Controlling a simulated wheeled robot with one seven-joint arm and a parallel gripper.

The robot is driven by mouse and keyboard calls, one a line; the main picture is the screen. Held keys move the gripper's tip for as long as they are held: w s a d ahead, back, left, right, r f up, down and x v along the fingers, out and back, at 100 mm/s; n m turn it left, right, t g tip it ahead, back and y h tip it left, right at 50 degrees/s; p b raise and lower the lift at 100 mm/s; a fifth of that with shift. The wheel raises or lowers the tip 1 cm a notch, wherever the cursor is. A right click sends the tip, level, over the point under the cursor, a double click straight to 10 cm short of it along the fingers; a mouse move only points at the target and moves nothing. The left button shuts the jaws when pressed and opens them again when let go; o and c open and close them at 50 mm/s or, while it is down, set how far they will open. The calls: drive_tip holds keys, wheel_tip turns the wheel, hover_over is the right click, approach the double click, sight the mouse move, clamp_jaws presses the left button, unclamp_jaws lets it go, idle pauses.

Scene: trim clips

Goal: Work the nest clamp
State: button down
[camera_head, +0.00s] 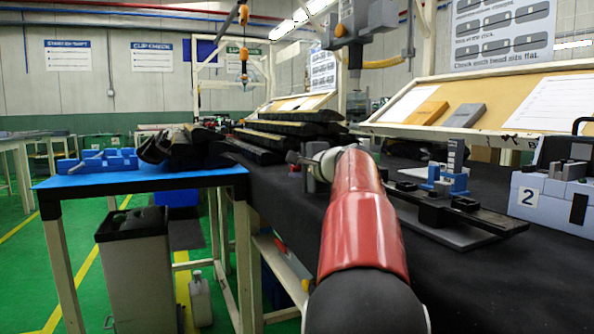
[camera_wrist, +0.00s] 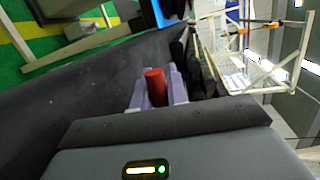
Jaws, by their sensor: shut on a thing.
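In the wrist view my gripper (camera_wrist: 158,96) has its two pale fingers closed around a short red cylinder (camera_wrist: 155,80). It looks like a handle grip, perhaps the clamp's; what it joins to is hidden. In the head view my red arm reaches forward over the black bench, and my gripper (camera_head: 299,160) is small and mostly hidden behind the arm. A fixture with a blue block (camera_head: 447,181) and a long black bar (camera_head: 480,217) stands on a grey plate to the right of the arm. I cannot tell whether the held grip belongs to this fixture.
Dark trim pieces (camera_head: 290,128) are stacked beyond my gripper. A blue-topped table (camera_head: 130,178) with a blue tray (camera_head: 97,161) stands at left. A box marked 2 (camera_head: 548,205) is at far right. Open black bench cloth (camera_head: 490,275) lies at front right.

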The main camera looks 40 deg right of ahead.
drive_tip(key=c, duration=1.4)
unclamp_jaws()
drive_tip(key=shift+b+v, duration=0.3)
drive_tip(key=shift+v, duration=3.6)
drive_tip(key=shift+c, duration=0.3)
